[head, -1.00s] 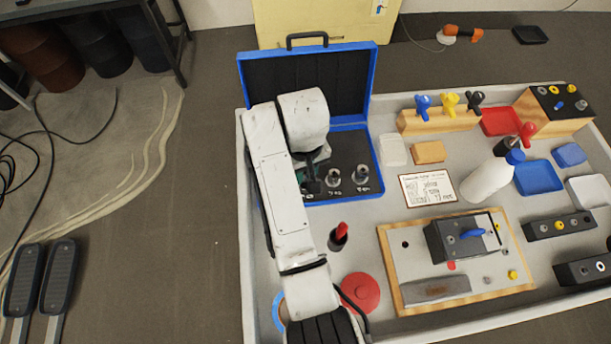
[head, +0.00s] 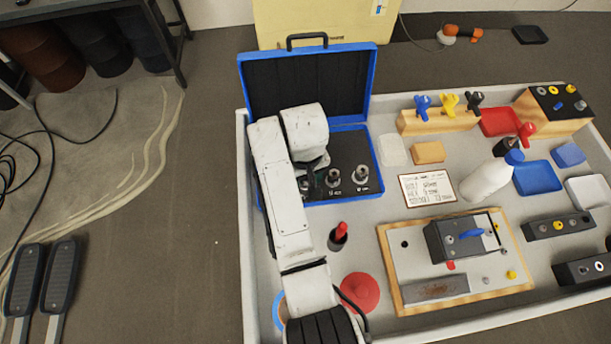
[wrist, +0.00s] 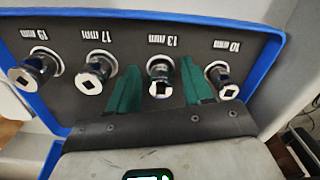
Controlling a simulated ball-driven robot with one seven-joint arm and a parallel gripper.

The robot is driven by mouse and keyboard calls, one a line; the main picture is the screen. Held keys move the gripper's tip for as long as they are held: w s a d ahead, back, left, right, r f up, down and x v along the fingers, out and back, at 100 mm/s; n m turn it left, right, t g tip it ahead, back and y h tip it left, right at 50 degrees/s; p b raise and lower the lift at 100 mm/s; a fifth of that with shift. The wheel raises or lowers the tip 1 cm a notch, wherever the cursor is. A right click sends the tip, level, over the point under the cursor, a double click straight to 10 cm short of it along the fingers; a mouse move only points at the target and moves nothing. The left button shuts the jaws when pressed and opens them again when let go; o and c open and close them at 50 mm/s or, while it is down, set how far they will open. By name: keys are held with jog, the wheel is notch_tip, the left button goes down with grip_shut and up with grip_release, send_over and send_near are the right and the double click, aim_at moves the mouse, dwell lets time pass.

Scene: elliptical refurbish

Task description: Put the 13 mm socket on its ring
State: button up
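The 13 mm socket (wrist: 160,82) is a shiny metal cylinder with a square hole in its end. In the wrist view it stands at the white ring (wrist: 161,60) by the upside-down "13 mm" label. My gripper (wrist: 160,68) has green fingers, one on each side of this socket, with gaps visible on both sides; it is open. Whether the socket is fully seated cannot be told. In the head view my arm hides most of the gripper and this part of the case.
The 10 mm socket (wrist: 224,82) stands close beside one finger. The 17 mm (wrist: 96,74) and 19 mm (wrist: 36,70) sockets stand on the other side. The blue case's open lid (head: 306,88) rises behind. A red-topped tool (head: 339,236) stands nearer the front.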

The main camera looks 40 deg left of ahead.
notch_tip(320, 180, up, 12)
jog(key=shift+r, duration=0.15)
dwell(0.6)
jog(key=shift+c, duration=0.4)
dwell(0.8)
